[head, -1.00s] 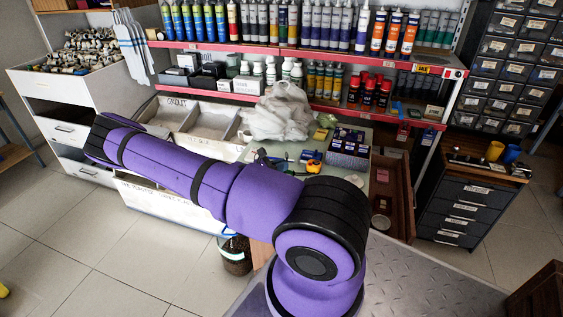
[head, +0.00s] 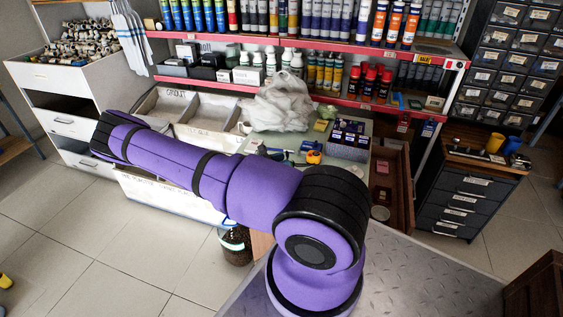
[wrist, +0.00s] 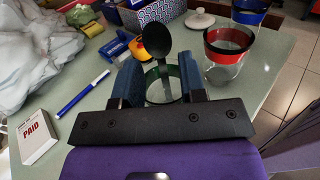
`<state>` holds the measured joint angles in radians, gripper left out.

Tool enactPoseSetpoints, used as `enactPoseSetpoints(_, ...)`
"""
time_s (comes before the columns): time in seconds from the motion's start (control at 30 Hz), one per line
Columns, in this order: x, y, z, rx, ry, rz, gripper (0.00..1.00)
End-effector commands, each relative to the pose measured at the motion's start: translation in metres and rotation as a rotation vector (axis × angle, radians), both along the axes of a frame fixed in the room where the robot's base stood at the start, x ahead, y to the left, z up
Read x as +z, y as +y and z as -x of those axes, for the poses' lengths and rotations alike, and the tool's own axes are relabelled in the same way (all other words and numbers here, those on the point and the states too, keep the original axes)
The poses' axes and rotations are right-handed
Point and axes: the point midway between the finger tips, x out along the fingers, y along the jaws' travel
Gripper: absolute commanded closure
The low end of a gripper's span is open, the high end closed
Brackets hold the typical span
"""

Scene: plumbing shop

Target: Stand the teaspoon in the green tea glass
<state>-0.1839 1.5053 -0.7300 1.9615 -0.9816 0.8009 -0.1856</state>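In the wrist view the green tea glass (wrist: 156,93) stands on the table, its green rim showing between my two fingers. The teaspoon (wrist: 157,39) shows as a dark round bowl on top, its thin stem running down to the glass rim. It leans a little; its lower end is hidden, so how deep it sits cannot be told. My gripper (wrist: 163,80) has its fingers apart on either side of the glass. I see no finger touching the spoon. In the head view my arm covers this area.
A red-rimmed glass (wrist: 227,58) stands close on the right, with a blue-rimmed glass (wrist: 249,14) behind it. An orange object (wrist: 146,51) and a white lid (wrist: 200,20) are beyond. A blue pen (wrist: 82,95), a PAID box (wrist: 38,138) and a plastic bag (wrist: 35,50) lie left.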

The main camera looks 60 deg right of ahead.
Motion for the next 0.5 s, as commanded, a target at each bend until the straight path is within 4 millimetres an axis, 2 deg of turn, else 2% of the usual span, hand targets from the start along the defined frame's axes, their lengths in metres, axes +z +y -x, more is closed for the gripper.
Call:
enactPoseSetpoints(0.27, 0.000, 0.004, -0.003, 0.001, -0.001, -0.002, 0.62)
enactPoseSetpoints(0.5, 0.000, 0.035, -0.020, 0.003, -0.003, -0.001, 0.62)
